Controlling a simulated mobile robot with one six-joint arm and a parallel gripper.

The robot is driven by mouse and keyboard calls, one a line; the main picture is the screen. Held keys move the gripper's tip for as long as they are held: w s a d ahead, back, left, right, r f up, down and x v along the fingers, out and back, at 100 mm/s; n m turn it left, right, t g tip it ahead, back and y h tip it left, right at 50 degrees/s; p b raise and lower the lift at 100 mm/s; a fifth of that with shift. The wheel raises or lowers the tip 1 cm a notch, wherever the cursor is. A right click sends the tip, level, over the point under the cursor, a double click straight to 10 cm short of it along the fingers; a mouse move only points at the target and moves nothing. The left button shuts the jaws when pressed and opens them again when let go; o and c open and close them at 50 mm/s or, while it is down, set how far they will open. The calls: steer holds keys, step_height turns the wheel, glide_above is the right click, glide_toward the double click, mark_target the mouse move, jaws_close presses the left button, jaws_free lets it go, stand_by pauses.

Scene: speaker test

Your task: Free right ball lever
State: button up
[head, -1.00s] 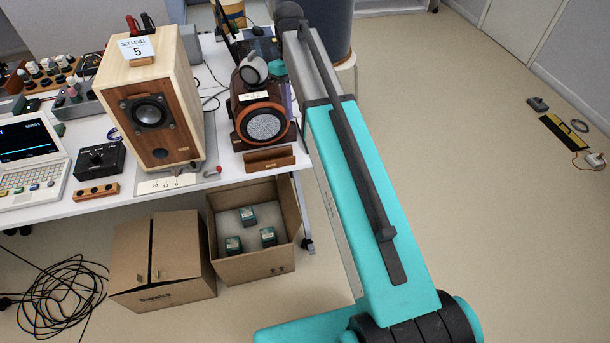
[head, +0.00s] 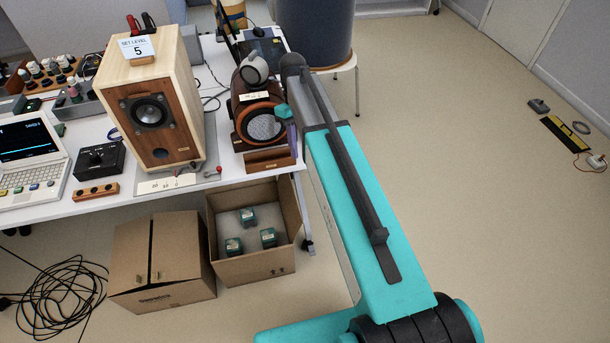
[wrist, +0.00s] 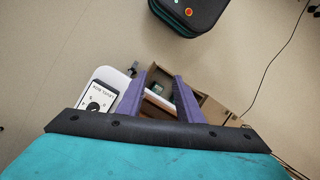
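A small lever with a red ball (head: 218,169) stands on the white table (head: 120,190), at the right end of a pale scale plate (head: 165,183) in front of the wooden speaker. No second ball lever can be made out. My gripper (wrist: 162,77) shows two purple fingers spread apart in the wrist view, with nothing held between them. In the head view my gripper is mostly hidden by the arm, near the table's right edge, to the right of the lever and apart from it. The lever cannot be made out in the wrist view.
The wooden speaker (head: 155,110) stands left, with a round-fronted brown speaker (head: 262,125) near the table's right edge. A wooden block (head: 270,160) lies before it. An open carton (head: 262,268) is below the table.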

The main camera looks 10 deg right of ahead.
steer(key=s+f+g, duration=0.1)
steer(key=s+f, duration=0.3)
steer(key=f, duration=0.5)
steer(key=shift+s, duration=0.35)
steer(key=s+f+m+g, duration=0.1)
steer(key=s+f+m, duration=0.4)
steer(key=s+f, duration=2.2)
steer(key=s, duration=0.4)
steer(key=shift+s+d+f, duration=0.15)
steer(key=shift+s+f, duration=0.2)
